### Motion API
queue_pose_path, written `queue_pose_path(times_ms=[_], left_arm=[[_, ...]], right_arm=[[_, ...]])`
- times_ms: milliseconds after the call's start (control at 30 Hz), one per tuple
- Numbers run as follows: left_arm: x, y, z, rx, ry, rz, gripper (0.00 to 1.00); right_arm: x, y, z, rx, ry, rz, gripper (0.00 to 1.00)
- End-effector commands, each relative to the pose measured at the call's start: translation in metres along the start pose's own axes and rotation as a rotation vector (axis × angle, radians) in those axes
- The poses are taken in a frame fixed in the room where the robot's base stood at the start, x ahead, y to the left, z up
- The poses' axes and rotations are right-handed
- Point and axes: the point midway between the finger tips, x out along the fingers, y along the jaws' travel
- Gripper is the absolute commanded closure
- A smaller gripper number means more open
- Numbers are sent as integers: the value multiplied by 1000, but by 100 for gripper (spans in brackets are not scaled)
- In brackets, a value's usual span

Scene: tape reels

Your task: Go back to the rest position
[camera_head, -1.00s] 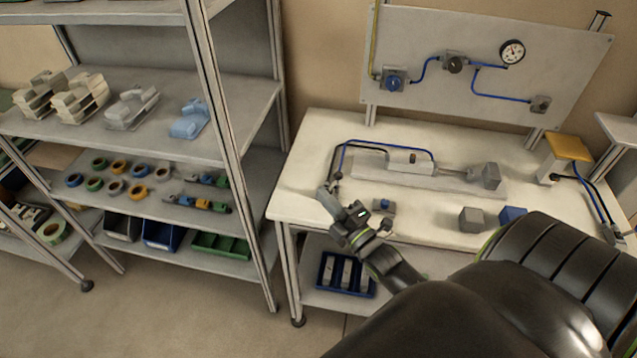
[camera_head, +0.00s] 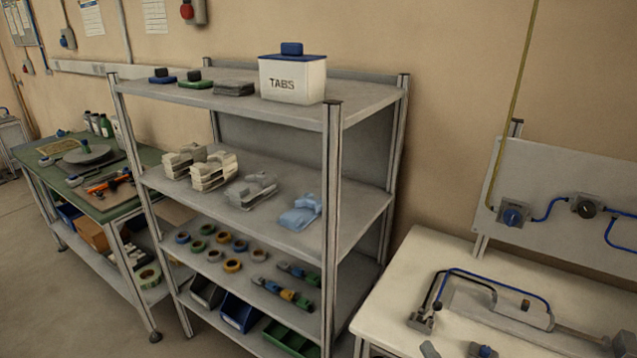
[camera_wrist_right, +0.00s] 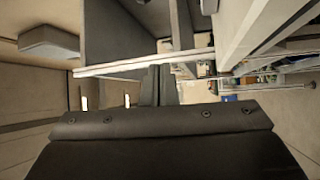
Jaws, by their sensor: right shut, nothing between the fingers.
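My right gripper shows in the right wrist view (camera_wrist_right: 158,86) as two dark fingers close together, with nothing between them. In the head view only a small grey tip (camera_head: 430,349), likely of this gripper, shows at the bottom edge over the white workbench (camera_head: 395,300). The rest of the right arm is out of that frame. My left gripper is in neither view. Tape reels (camera_head: 232,265) in several colours lie on a lower shelf of the grey rack (camera_head: 334,215) in the head view.
A white TABS box (camera_head: 292,78) stands on the rack's top shelf. Open bins (camera_head: 240,312) sit low in the rack. A green workbench (camera_head: 115,205) stands at the left. On the white bench are a hose fixture (camera_head: 497,312) and an upright panel (camera_head: 560,190). Open floor (camera_head: 85,310) shows lower left.

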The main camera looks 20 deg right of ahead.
Motion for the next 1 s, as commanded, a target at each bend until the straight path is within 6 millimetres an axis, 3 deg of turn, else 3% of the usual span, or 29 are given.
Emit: queue_pose_path(times_ms=[167, 467, 667, 1000], left_arm=[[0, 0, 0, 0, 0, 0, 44], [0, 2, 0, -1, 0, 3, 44], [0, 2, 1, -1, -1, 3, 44], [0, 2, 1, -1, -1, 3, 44]], right_arm=[[0, -4, -2, 47, -20, -48, 100], [-16, -31, -9, 366, -217, -358, 100], [-46, -44, -14, 590, -433, -552, 100], [-121, -42, -27, 905, -895, -773, 100]])
